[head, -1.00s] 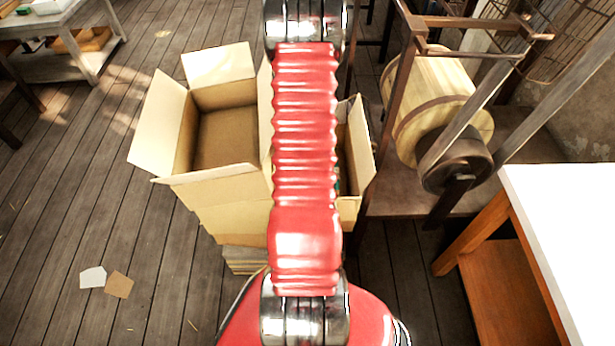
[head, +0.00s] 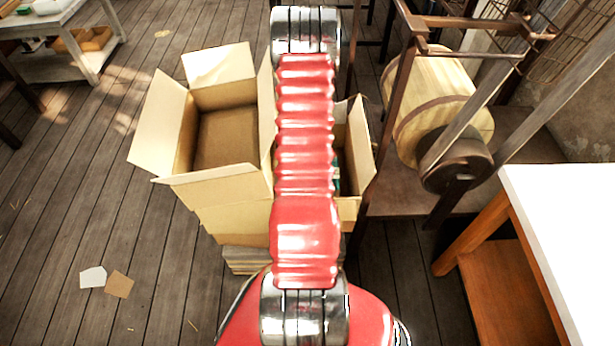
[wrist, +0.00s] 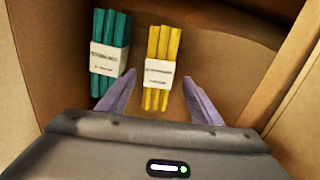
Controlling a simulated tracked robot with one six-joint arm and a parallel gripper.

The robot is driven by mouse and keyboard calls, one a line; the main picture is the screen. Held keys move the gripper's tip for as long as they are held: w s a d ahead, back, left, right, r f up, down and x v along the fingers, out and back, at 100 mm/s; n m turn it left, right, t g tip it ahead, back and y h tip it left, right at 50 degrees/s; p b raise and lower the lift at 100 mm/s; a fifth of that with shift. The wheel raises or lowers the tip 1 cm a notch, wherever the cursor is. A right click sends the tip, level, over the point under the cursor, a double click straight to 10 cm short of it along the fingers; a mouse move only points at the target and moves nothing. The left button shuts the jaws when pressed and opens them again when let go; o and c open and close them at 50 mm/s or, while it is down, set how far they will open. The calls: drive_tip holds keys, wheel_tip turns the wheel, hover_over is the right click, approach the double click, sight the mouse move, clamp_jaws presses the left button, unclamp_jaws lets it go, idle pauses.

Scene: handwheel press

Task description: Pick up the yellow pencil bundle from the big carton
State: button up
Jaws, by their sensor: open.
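The yellow pencil bundle (wrist: 159,70), wrapped by a white paper band, lies on the brown floor of a carton in the wrist view. A similar green bundle (wrist: 109,55) lies to its left. My gripper (wrist: 159,76) is open and empty, its two purple fingers pointing toward the yellow bundle, one to each side of its near end in the picture. I cannot tell the height gap between them. In the head view, my red arm covers part of the right carton (head: 358,150), where a bit of green shows inside; the yellow bundle is hidden there.
An open carton (head: 228,186), empty as far as seen, stands left of my arm. A wooden frame with a barrel (head: 440,95) stands to the right. A white-topped table (head: 565,215) is at the right edge. Carton walls (wrist: 295,70) rise close around my gripper.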

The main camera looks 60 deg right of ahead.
drive_tip(key=shift+s+a+f, duration=0.1)
drive_tip(key=shift+s+f, duration=0.05)
drive_tip(key=shift+f, duration=2.45)
drive_tip(key=shift+c, duration=0.6)
drive_tip(key=c, duration=1.1)
drive_tip(key=shift+c, duration=0.2)
drive_tip(key=shift+r, duration=5)
